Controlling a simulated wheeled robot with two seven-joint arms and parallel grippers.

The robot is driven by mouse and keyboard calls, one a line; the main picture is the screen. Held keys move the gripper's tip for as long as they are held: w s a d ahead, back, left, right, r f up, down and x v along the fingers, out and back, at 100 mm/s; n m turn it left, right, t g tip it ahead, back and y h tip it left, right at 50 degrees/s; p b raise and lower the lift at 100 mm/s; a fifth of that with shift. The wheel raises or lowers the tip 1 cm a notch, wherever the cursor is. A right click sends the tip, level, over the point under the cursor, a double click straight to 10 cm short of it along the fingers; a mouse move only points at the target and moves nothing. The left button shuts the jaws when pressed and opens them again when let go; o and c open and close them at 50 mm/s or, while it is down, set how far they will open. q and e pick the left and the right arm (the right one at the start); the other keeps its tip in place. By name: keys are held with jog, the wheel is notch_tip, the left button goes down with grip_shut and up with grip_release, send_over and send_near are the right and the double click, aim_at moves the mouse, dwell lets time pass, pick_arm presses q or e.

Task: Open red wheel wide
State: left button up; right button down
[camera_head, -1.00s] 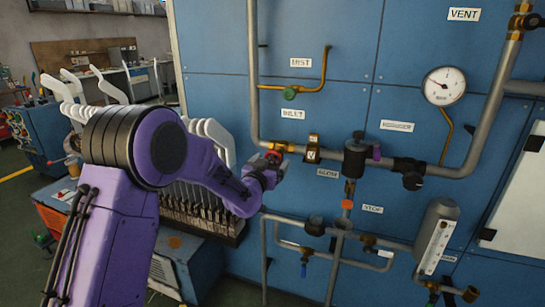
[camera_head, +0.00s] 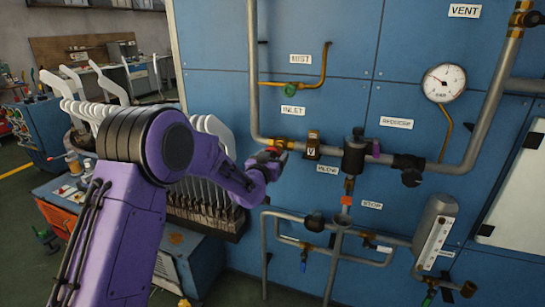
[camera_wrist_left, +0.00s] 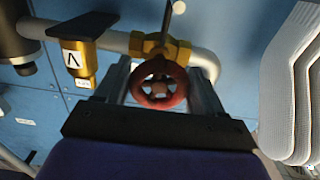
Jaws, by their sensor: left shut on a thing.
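The red wheel (camera_wrist_left: 159,85) sits on a brass valve body (camera_wrist_left: 160,46) in the left wrist view. My left gripper (camera_wrist_left: 160,92) has one finger on each side of the wheel and is shut on it. In the head view, my left gripper (camera_head: 268,160) is at the inlet pipe, left of the brass filter, and largely hides the wheel. The label INLET (camera_head: 293,112) is above it. My right gripper is in neither view.
A dark regulator (camera_head: 357,152) and a pressure gauge (camera_head: 444,83) are to the right on the blue panel. A green wheel (camera_head: 292,89) is above. White sock forms (camera_wrist_left: 290,90) stand close beside the gripper in the wrist view.

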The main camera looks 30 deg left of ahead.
pick_arm(q)
jog(key=o, duration=1)
jog(key=shift+s, duration=0.1)
jog(key=b+v, duration=0.1)
jog(key=v, duration=0.9)
jog(key=shift+s+b, duration=0.2)
jog(key=shift+b, duration=0.15)
